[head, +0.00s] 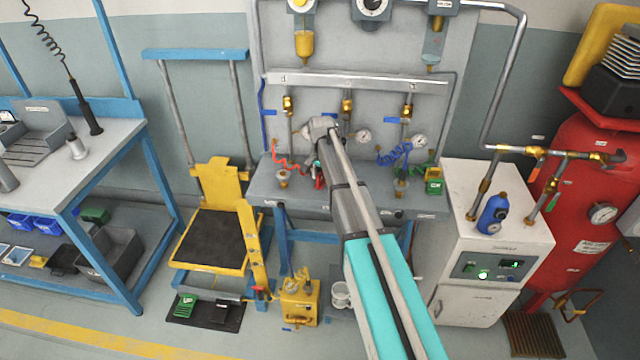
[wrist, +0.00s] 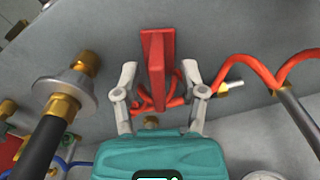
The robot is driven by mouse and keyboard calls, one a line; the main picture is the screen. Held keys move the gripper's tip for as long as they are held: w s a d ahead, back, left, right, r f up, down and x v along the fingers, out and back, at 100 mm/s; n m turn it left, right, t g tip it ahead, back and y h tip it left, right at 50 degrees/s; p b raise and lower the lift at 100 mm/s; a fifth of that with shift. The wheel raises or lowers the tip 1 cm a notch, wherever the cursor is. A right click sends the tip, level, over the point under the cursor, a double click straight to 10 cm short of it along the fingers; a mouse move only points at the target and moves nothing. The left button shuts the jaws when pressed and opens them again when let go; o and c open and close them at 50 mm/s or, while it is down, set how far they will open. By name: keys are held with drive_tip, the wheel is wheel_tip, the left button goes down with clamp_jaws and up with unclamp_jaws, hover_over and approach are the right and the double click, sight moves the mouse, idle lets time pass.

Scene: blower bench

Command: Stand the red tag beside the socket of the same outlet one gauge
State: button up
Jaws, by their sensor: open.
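The red tag (wrist: 157,62) stands upright in the middle of the wrist view, between the two fingers of my gripper (wrist: 157,80). The fingers are spread, with a gap on each side of the tag. A small red patch, probably the tag (head: 319,180), shows on the bench in the head view, where my arm hides most of the gripper. A grey-flanged brass socket (wrist: 66,90) lies left of the gripper in the wrist view. Two round gauges, one left (head: 363,137) and one right (head: 419,142), show above the bench; outlet labels are unreadable.
A coiled red hose (wrist: 250,62) passes close behind and right of the fingers. A blue coiled hose (head: 394,155) and a green-and-yellow block (head: 433,180) occupy the bench's right side. Brass outlet valves (head: 347,105) hang above. The bench (head: 270,190) has bare surface at its front left.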

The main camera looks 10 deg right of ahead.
idle(0.6)
clamp_jaws()
